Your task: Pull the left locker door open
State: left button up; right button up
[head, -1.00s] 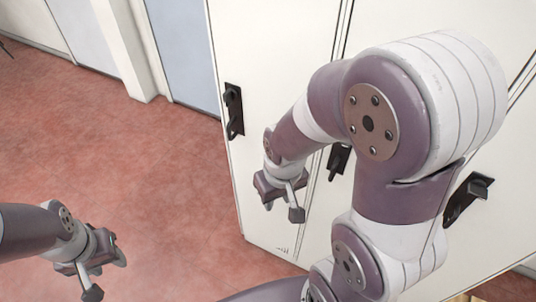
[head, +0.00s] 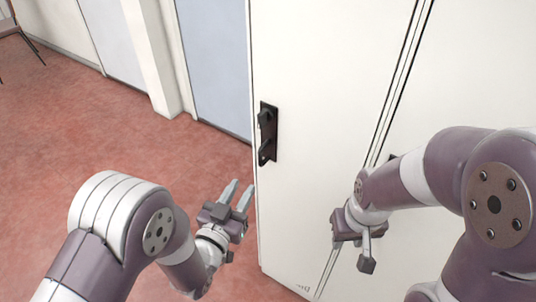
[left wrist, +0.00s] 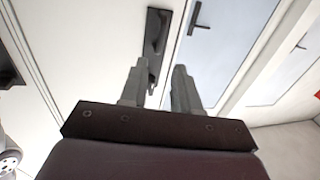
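The left locker door (head: 320,60) is a tall white panel and looks shut. Its black handle (head: 267,133) sits near the door's left edge in the head view. The handle also shows in the left wrist view (left wrist: 156,32), beyond the fingertips. My left gripper (head: 240,195) is open and empty, below and to the left of the handle and apart from it. Its two fingers (left wrist: 160,78) stand apart in the left wrist view. My right gripper (head: 352,255) hangs in front of the lockers near the seam between doors, with nothing visible between its fingers.
Another white locker door (head: 465,70) stands to the right, partly behind my right arm. A blue-grey door (head: 213,60) and a pale pillar (head: 145,55) are behind on the left. The red floor (head: 70,130) at left is clear. A chair (head: 12,30) is at the far left.

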aim_at(259, 158)
pick_arm(q)
jog(key=x, duration=1.2)
jog(key=shift+f, duration=0.15)
grip_shut()
